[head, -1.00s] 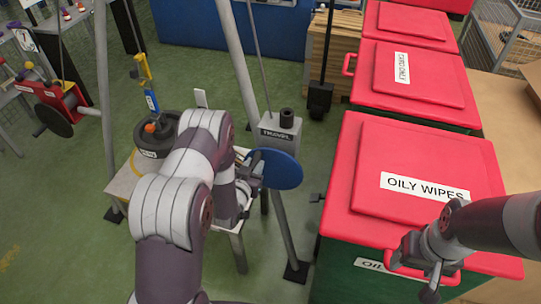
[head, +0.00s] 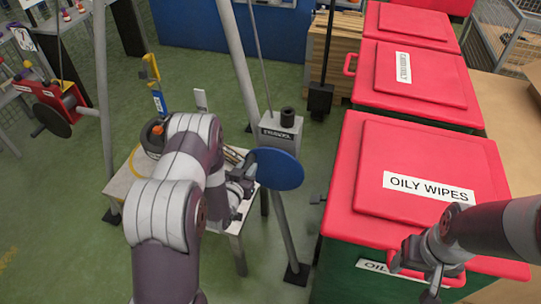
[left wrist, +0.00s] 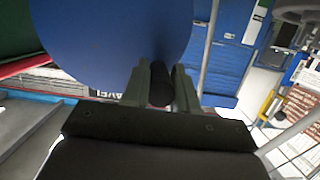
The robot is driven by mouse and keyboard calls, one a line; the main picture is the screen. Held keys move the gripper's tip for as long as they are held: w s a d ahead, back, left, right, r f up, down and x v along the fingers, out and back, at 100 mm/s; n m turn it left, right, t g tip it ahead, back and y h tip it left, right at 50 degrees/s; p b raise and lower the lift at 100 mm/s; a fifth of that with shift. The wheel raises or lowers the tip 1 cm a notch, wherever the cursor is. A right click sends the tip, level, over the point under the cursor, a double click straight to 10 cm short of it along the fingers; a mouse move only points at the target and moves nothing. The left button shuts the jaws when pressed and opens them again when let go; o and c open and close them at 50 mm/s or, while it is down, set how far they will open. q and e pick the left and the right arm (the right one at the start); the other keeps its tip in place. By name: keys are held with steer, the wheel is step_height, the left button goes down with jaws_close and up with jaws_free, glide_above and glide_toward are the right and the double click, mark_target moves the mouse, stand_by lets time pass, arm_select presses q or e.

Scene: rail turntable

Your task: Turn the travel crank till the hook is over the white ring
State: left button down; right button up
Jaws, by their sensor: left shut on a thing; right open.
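The travel crank is a blue disc (head: 275,169) on the grey box (head: 279,133) with a label, on the stand's leg. In the left wrist view the disc (left wrist: 110,40) fills the upper left. My left gripper (head: 243,183) is shut on the crank's dark handle (left wrist: 160,84), which sits between its fingers. The yellow and blue hook piece (head: 155,85) hangs left of the box, above a dark round weight (head: 152,138) on the small table. I cannot make out the white ring. My left arm hides part of the weight and table. My right gripper (head: 434,274) is open and empty by the front bin.
Red-lidded bins (head: 425,165) stand along the right, the nearest marked OILY WIPES. Stand legs (head: 237,60) rise around the small table (head: 122,182). A red winch (head: 55,108) is at the left. Green floor lies open at lower left.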

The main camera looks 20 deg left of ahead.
arm_select(q)
steer(key=shift+w+a, duration=0.15)
steer(key=shift+a, duration=0.15)
steer(key=shift+f+b, duration=0.35)
steer(key=shift+b, duration=0.15)
steer(key=shift+a+f+b, duration=0.55)
steer(key=shift+f, duration=0.35)
